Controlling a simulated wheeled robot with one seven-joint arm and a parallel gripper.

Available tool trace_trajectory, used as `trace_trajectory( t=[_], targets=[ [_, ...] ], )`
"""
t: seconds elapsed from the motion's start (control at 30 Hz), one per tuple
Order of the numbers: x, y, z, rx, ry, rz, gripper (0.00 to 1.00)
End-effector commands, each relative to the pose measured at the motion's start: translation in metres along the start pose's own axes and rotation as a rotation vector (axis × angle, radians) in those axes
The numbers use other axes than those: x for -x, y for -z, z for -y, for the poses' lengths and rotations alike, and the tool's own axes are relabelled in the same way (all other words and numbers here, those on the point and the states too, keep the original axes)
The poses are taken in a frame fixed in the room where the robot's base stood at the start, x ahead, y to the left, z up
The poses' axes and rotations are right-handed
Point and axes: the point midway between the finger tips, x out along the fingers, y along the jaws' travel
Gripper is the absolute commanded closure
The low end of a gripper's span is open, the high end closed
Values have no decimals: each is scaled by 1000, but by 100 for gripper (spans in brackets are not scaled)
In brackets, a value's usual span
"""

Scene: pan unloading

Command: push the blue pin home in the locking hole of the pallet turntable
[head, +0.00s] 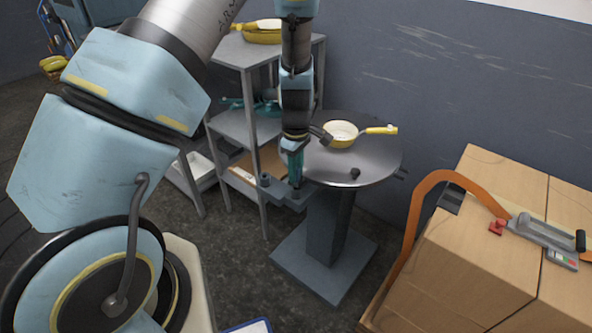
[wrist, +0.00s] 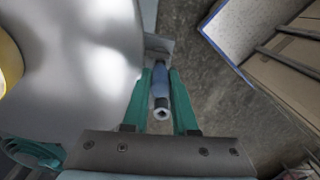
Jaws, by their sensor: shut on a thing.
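The pallet turntable (head: 375,165) is a round grey metal disc on a dark pedestal, with a small bracket (head: 280,193) at its near left edge. My gripper (head: 294,172) points down over this bracket. In the wrist view its teal fingers (wrist: 160,95) are shut on the blue pin (wrist: 160,82), beside the disc's rim. The pin's far end is at the bracket, which also shows in the wrist view (wrist: 158,46). The locking hole is hidden, so I cannot tell how deep the pin sits. In the head view my fingers hide the pin.
A yellow pan (head: 341,131) with a yellow and white handle lies on the disc, near a small black knob (head: 355,173). A grey shelf rack (head: 236,126) stands close behind left.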

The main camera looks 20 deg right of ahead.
Motion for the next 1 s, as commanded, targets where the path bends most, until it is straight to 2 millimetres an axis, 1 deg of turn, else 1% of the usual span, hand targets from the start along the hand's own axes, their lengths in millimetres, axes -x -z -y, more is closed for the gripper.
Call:
trace_trajectory(
  t=[1.0],
  targets=[
    [-14, 0, 0, 0, 0, 0, 100]
  ],
)
